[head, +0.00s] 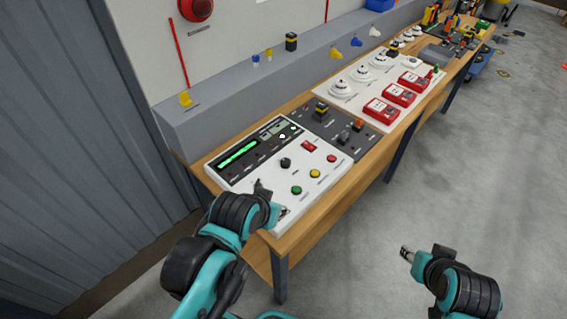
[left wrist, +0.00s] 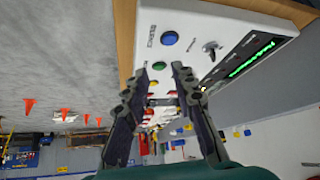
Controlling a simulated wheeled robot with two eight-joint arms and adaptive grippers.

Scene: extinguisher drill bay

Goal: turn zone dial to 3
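A white control panel (head: 240,190) with a green-lit display (head: 238,153) lies at the near end of the wooden bench. A black knob (head: 285,162) stands on it, to the right of my left gripper (head: 272,203). In the left wrist view a dark knob (left wrist: 211,48) stands between the display (left wrist: 250,58) and a blue button (left wrist: 168,38); I cannot tell whether it is the same knob. Dial numbers are too small to read. My left gripper (left wrist: 159,70) is open and empty over the panel's near part, hiding some of it. My right gripper (head: 406,255) is over the floor, away from the bench.
Green (head: 296,190), yellow (head: 315,173) and red (head: 331,159) buttons line the panel's front. A dark panel (head: 330,128) and a white board (head: 398,118) with red call points (head: 381,111) lie farther along. A grey ledge (head: 240,100) runs behind.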

